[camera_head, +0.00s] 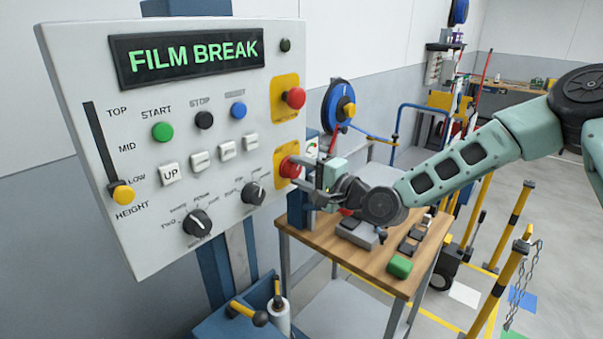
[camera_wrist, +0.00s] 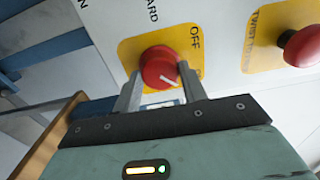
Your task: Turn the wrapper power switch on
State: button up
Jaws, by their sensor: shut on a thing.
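The wrapper power switch is a red rotary knob (camera_head: 288,167) on a yellow plate at the lower right of the grey control panel (camera_head: 80,60). In the wrist view the red knob (camera_wrist: 160,68) shows a white pointer line toward its lower right, and "OFF" is printed above right of it. My gripper (camera_head: 292,172) reaches the knob from the right. In the wrist view my gripper (camera_wrist: 160,82) has one finger on each side of the knob, shut on it. The lower part of the plate's lettering is hidden by the fingers.
A red mushroom button (camera_head: 295,98) on a yellow plate sits above the knob. The panel display (camera_head: 186,54) reads "FILM BREAK". A wooden-topped table (camera_head: 375,255) with small items stands below my arm. Yellow posts (camera_head: 508,262) with chain stand at right.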

jog(key=o, duration=1)
jog(key=b+v, duration=0.4)
jog(key=v, duration=1.3)
jog(key=shift+s+d, duration=0.15)
jog(key=shift+d, duration=0.05)
jog(key=s+a+f+n+g+h, duration=0.6)
jog(key=s+f+n+g, duration=0.3)
jog(key=f, duration=0.3)
jog(key=s+d+r+n+g+h, duration=0.1)
jog(key=s+r+n+h, duration=0.1)
jog(key=s, duration=0.4)
jog(key=s+d+r+n+g+h, duration=0.1)
jog(key=s+r+n+h, duration=0.1)
jog(key=s, duration=0.3)
jog(key=s+r+n+g+h, duration=0.1)
jog(key=s+r+n+h, duration=0.1)
jog(key=s, duration=0.4)
jog(key=shift+s+d+r+n+g, duration=0.2)
jog(key=shift+r+n, duration=0.1)
jog(key=shift+n, duration=0.2)
jog(key=shift+s+d+r+n+g, duration=0.1)
jog(key=shift+d+r+n+g, duration=0.15)
jog(key=shift+n, duration=0.25)
